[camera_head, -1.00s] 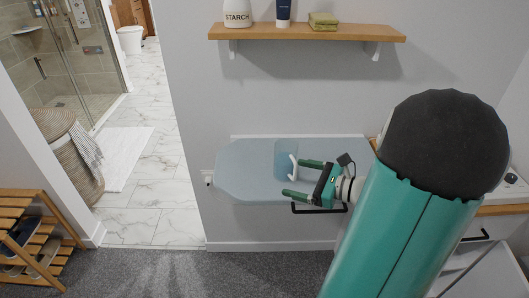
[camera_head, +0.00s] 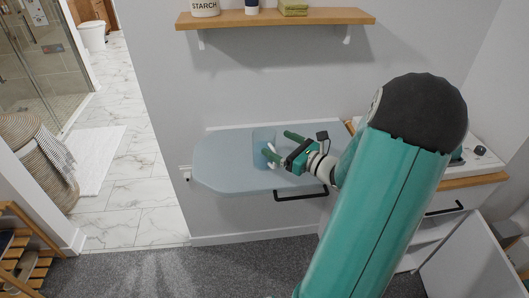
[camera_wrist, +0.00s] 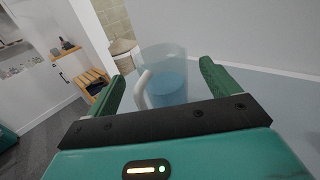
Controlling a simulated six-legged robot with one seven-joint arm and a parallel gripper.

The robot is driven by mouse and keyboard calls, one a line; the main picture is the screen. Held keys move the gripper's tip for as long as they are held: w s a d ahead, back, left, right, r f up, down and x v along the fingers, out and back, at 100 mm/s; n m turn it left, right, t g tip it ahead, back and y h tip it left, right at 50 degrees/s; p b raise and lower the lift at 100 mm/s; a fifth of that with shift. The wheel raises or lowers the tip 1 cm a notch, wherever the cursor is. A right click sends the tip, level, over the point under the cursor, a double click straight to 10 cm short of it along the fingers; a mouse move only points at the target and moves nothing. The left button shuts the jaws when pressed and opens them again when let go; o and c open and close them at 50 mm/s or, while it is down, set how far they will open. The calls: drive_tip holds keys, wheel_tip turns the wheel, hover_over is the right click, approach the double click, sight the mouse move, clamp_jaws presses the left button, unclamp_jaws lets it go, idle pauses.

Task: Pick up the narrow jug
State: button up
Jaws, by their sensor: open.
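The narrow jug (camera_head: 262,150) is a clear bluish jug with a white handle, upright on a pale blue fold-down board (camera_head: 222,168). In the wrist view the jug (camera_wrist: 168,72) stands ahead, between the lines of my two green fingers, with its white handle (camera_wrist: 143,88) on the left side facing me. My gripper (camera_head: 280,145) is open just to the right of the jug in the head view. Its fingertips reach the jug's near side, with the handle between them. I cannot tell whether a finger touches it. The gripper (camera_wrist: 162,82) holds nothing.
A wooden shelf (camera_head: 280,19) with a starch container (camera_head: 205,7) and a folded green cloth (camera_head: 293,7) is above the board. A black rail (camera_head: 300,196) hangs below the board's front. A wooden counter (camera_head: 470,182) is at right. The board's left end is clear.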

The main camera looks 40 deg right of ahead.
sight(272, 142)
drive_tip(key=w, duration=0.3)
drive_tip(key=w+a, duration=0.1)
drive_tip(key=shift+w+f, duration=0.25)
drive_tip(key=shift+f, duration=0.05)
drive_tip(key=shift+d+r, duration=0.1)
drive_tip(key=c, duration=1.7)
